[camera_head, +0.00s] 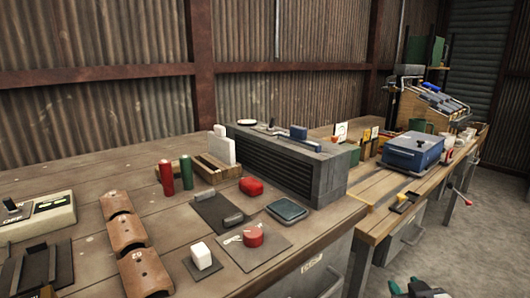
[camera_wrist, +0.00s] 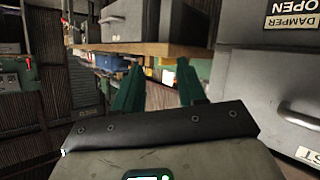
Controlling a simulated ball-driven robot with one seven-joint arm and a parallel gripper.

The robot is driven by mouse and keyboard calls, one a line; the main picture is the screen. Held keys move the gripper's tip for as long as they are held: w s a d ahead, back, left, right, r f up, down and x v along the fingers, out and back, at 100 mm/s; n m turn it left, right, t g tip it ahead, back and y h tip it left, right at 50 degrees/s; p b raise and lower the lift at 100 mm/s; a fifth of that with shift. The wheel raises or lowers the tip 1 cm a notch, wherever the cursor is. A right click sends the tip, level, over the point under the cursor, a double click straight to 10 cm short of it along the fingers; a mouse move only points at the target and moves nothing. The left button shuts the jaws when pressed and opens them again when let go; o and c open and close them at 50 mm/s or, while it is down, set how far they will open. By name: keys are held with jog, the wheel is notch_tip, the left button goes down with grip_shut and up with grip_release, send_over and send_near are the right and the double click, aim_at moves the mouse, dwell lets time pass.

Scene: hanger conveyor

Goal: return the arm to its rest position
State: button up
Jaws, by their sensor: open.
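My gripper (camera_head: 418,287) shows at the bottom edge of the head view, right of centre, in front of the benches and low beside them. Its dark green fingers stand apart. In the wrist view my gripper (camera_wrist: 158,88) is open, with nothing between the fingers. Most of my arm is out of the head view.
A wooden bench (camera_head: 100,165) with several small items and a grey vented box (camera_head: 290,160) fills the left. A second bench (camera_head: 370,222) holds a blue box (camera_head: 412,152). Grey drawers (camera_wrist: 270,95) are close on the right. Concrete floor (camera_head: 485,235) is clear at right.

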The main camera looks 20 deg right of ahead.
jog(key=s+a+f+n+g+y, duration=0.1)
jog(key=s+a+f+g+y, duration=0.1)
jog(key=s+a+f, duration=0.4)
jog(key=s+a+f+g+y, duration=0.2)
jog(key=a+f+g, duration=0.1)
jog(key=f, duration=0.5)
jog(key=s+a+f+n+g+y, duration=0.1)
jog(key=s+a+f+g, duration=0.25)
jog(key=s, duration=0.45)
jog(key=s+a+f+n+g+y, duration=0.1)
jog(key=s+a+f+g, duration=0.2)
jog(key=s, duration=0.4)
notch_tip(320, 180, up, 19)
jog(key=p, duration=1.9)
jog(key=shift+d+t+p, duration=0.15)
jog(key=shift+t+p, duration=0.2)
jog(key=shift+t, duration=0.1)
jog(key=shift+w, duration=0.1)
